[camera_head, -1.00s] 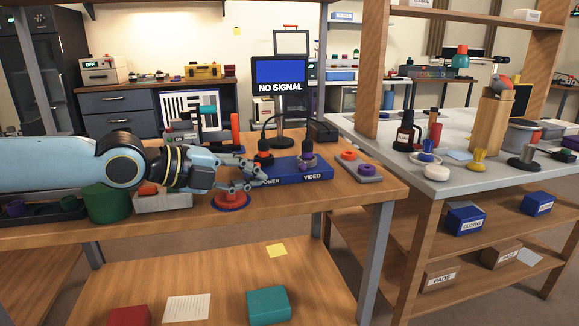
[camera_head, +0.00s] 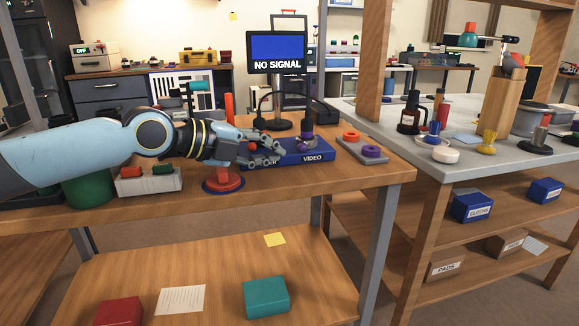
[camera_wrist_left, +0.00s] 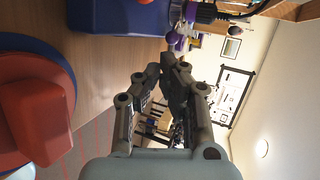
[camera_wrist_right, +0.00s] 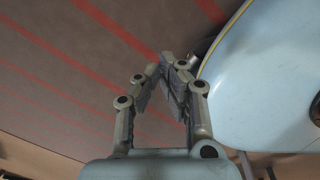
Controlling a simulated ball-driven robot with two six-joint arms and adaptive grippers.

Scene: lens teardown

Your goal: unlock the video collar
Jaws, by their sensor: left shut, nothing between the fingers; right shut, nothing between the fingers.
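The blue box (camera_head: 300,155) labelled VIDEO stands on the wooden bench. A plug with a purple collar (camera_head: 307,145) stands upright on its right part; the collar's lock position is too small to tell. The collar also shows as a purple piece at the box's end in the left wrist view (camera_wrist_left: 175,40). My left gripper (camera_head: 279,154) is shut and empty, in front of the box and left of the collar, apart from it. It hides the box's left part. My right gripper (camera_wrist_right: 168,68) is shut and empty, outside the head view.
A red knob on a blue round base (camera_head: 223,181) stands just below my left gripper. A grey block with orange and purple rings (camera_head: 362,149) lies right of the box. A monitor (camera_head: 277,52) behind reads NO SIGNAL. The bench front right of the knob is clear.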

